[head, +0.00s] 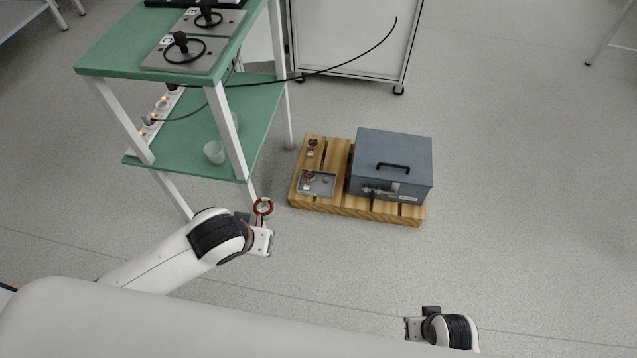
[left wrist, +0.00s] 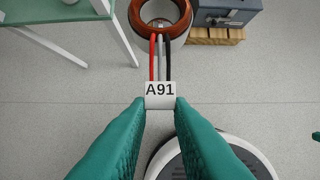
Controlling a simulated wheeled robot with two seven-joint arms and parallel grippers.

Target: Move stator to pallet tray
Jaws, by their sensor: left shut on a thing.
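The stator is a copper-red ring (head: 263,206) with red, white and black leads and a white "A91" tag. It also shows at the top of the left wrist view (left wrist: 140,34). My left gripper (head: 262,227) is shut on the tag at the leads, with the green fingers (left wrist: 160,104) on either side of it. The ring is held in the air, left of the wooden pallet (head: 342,207). The grey tray (head: 325,190) sits on the pallet's left part and holds a small stator-like part (head: 309,178). My right gripper (head: 410,328) is at the lower right, its jaws unclear.
A grey-blue metal box (head: 392,150) with a black handle fills the pallet's right side. Another small part (head: 312,146) lies on the pallet behind the tray. A green two-shelf table (head: 120,52) stands close behind my left gripper. The floor (head: 510,200) at right is clear.

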